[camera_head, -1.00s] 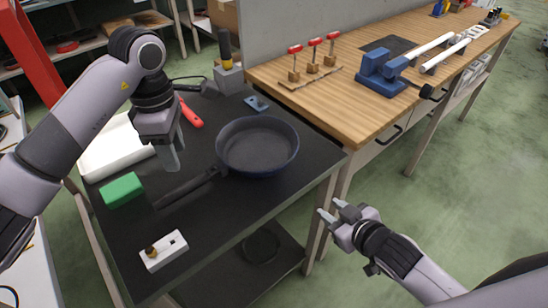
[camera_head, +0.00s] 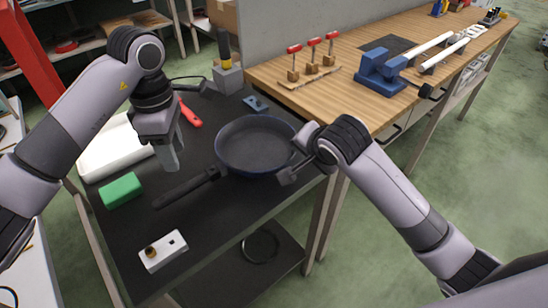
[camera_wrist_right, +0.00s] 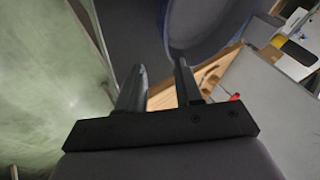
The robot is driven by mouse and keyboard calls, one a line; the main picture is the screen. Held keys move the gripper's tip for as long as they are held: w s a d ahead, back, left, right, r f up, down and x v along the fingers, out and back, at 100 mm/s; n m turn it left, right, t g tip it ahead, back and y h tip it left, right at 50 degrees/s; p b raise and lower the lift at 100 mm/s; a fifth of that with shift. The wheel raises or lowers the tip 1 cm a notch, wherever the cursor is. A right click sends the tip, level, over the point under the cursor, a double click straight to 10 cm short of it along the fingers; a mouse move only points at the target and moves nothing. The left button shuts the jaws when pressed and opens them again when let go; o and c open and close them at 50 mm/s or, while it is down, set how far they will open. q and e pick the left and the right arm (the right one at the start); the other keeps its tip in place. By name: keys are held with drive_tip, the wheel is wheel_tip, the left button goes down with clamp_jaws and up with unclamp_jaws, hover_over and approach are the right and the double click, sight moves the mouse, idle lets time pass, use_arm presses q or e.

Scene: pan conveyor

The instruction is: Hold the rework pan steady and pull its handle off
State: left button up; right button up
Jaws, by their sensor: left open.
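The rework pan (camera_head: 255,147), dark with a blue outer wall, sits upright on the black table. Its black handle (camera_head: 186,187) points to the lower left and is still joined to the pan. My left gripper (camera_head: 172,160) is open, pointing down above and behind the handle, apart from it. My right gripper (camera_head: 292,168) is at the pan's right rim; the arm partly covers that rim. In the right wrist view its two fingers (camera_wrist_right: 158,88) are apart with nothing between them, and the pan (camera_wrist_right: 205,28) is just beyond them. Contact with the rim cannot be told.
On the black table (camera_head: 225,215) are a green block (camera_head: 121,190), a white box with a knob (camera_head: 163,251), a white tray (camera_head: 112,150) and a red-handled tool (camera_head: 190,114). A wooden bench (camera_head: 345,105) with clamps and a blue fixture adjoins at the back right.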

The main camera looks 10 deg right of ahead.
sight(268, 171)
drive_tip(key=s+a+r+m+g, duration=0.3)
drive_tip(key=a+m, duration=0.2)
drive_tip(key=a, duration=0.3)
drive_tip(key=shift+y, duration=0.4)
drive_tip(key=shift+x, duration=3.5)
drive_tip(key=shift+s+f, duration=0.1)
drive_tip(key=shift+s, duration=0.1)
